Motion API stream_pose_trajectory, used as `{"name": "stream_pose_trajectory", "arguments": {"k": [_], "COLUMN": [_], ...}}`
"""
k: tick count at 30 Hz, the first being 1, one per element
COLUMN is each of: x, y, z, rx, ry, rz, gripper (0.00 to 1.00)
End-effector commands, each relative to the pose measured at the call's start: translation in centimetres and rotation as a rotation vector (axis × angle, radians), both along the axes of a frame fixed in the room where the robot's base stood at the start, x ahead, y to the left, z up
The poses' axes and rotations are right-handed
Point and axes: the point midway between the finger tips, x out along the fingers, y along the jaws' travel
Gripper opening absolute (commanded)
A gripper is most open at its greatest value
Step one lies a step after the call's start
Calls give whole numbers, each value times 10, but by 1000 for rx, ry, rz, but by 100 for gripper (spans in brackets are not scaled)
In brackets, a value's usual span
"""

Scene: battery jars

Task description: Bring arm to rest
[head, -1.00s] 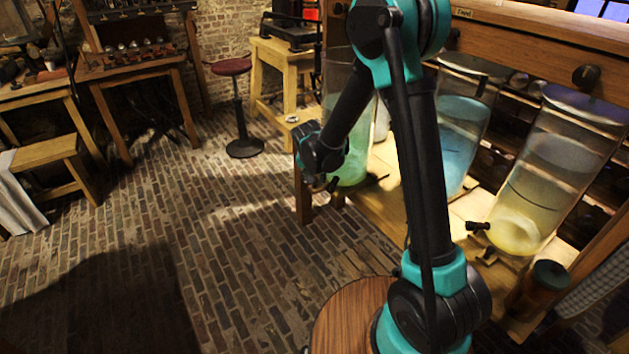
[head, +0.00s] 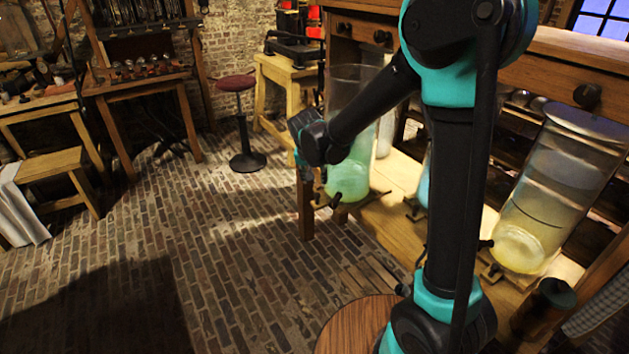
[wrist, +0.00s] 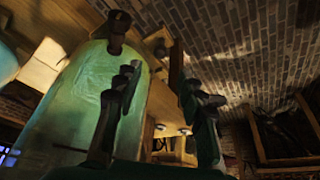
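My arm (head: 455,190) stands upright over my round wooden top, its upper section bent down and left. My gripper (wrist: 158,82) shows in the wrist view with its two dark fingers apart and nothing between them. In the head view the wrist hangs left of the green jar (head: 352,170), and the fingers are dark and hard to make out. In the wrist view the green jar (wrist: 75,110) looms just left of the fingers, with its tap (wrist: 118,25) at the top. I cannot tell whether a finger touches the glass.
A wooden bench (head: 395,215) carries the jars, including a yellow jar (head: 550,195) at right. My arm mostly hides a blue jar. A red-topped stool (head: 235,83) stands behind, and a workbench (head: 140,82) at back left. The brick floor (head: 190,240) at left is clear.

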Motion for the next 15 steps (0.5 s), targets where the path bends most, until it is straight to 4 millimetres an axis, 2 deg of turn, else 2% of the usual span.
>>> {"name": "stream_pose_trajectory", "arguments": {"k": [5, 8, 11, 15], "x": [0, -5, -17, -48], "y": [-2, -17, -48, -106], "z": [0, 2, 5, 9], "rx": [0, -1, -1, 0], "ry": [0, 4, 13, 28], "rz": [0, 1, 10, 34], "gripper": [40, 40, 40, 40]}}
